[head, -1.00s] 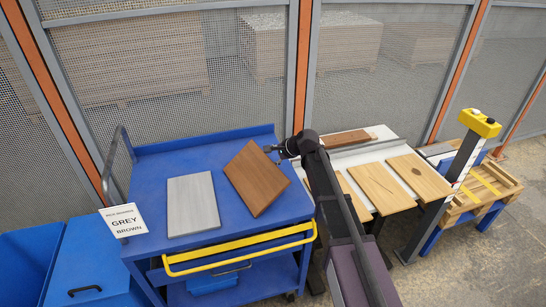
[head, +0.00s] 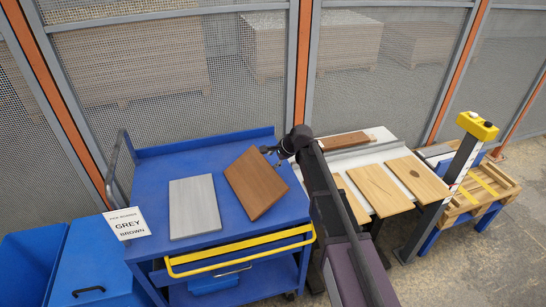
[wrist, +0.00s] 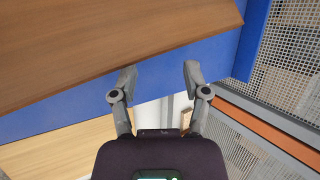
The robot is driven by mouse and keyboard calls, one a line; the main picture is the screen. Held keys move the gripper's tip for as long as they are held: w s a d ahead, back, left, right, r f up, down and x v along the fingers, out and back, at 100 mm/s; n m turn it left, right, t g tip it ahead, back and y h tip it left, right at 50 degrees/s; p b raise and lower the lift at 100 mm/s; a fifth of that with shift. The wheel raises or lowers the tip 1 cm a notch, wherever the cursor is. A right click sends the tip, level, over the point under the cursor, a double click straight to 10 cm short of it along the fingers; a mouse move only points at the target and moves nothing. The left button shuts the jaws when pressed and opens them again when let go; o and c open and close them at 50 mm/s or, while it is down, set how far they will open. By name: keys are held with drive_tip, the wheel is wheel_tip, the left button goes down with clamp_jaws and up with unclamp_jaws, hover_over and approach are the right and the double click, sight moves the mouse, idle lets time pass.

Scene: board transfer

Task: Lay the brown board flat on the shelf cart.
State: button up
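The brown board (head: 256,184) is over the right part of the blue shelf cart's top (head: 150,178), turned at an angle. It looks flat or nearly so; I cannot tell whether all of it touches the top. In the wrist view the brown board (wrist: 100,40) fills the upper left, with blue cart surface along its edge. My gripper (head: 268,151) is at the board's upper right edge. In the wrist view my gripper (wrist: 160,74) has its fingers apart with nothing between them, just short of the board's edge.
A grey board (head: 195,206) lies flat left of the brown one. A sign (head: 127,223) reads "GREY" and "BROWN". A table (head: 385,150) at right holds light wooden boards (head: 378,187) and a dark brown piece (head: 345,142). A yellow-topped post (head: 477,125) stands beyond. Mesh fencing runs behind.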

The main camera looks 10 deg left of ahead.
drive_tip(key=shift+r+h+p, duration=0.15)
drive_tip(key=shift+h+p, duration=0.3)
drive_tip(key=shift+h, duration=0.05)
drive_tip(key=shift+d, duration=0.1)
drive_tip(key=d, duration=0.1)
drive_tip(key=s+d+r+p, duration=0.1)
drive_tip(key=shift+s+d, duration=0.1)
drive_tip(key=shift+d, duration=0.3)
drive_tip(key=o, duration=0.6)
drive_tip(key=shift+c, duration=0.2)
drive_tip(key=shift+r, duration=0.15)
